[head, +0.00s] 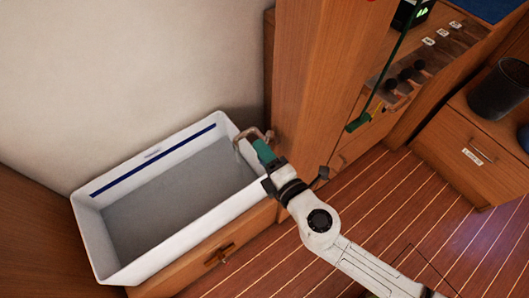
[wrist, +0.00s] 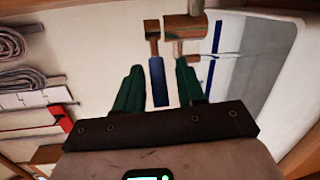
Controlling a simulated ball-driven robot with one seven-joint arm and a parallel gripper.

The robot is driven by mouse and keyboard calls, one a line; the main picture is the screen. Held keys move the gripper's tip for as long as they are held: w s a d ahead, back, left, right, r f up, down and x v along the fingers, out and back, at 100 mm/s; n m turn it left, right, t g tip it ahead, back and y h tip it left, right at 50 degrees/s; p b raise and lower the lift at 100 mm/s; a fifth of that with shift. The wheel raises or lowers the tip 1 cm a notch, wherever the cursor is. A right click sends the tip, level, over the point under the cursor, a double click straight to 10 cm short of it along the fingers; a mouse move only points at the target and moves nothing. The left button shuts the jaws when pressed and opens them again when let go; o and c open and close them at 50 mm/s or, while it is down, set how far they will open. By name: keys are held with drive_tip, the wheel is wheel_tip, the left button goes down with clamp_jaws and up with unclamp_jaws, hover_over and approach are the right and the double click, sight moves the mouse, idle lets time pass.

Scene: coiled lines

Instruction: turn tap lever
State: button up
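The tap (head: 253,134) is a bronze-coloured bent spout at the right end of the white basin, by the wooden post. In the wrist view the tap body (wrist: 183,28) is copper-coloured, and its lever with a blue grip (wrist: 157,82) points down toward my gripper. My gripper (head: 263,148) has green fingers and is at the tap in the head view. In the wrist view my gripper (wrist: 158,85) is open, with the blue lever showing between its fingers and a gap on both sides. The lever is hidden in the head view.
The white basin (head: 98,230) with a blue stripe sits on a wooden cabinet (head: 215,265). A wooden post (head: 315,85) rises close to the right of my gripper. A green hanging line (head: 386,75) is further right. Coiled lines (wrist: 28,72) show in the wrist view.

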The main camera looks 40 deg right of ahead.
drive_tip(key=s+a+r+b, duration=0.1)
drive_tip(key=s+b, duration=0.2)
drive_tip(key=s, duration=0.7)
drive_tip(key=shift+s+r, duration=0.25)
drive_tip(key=shift+s, duration=0.1)
idle(0.4)
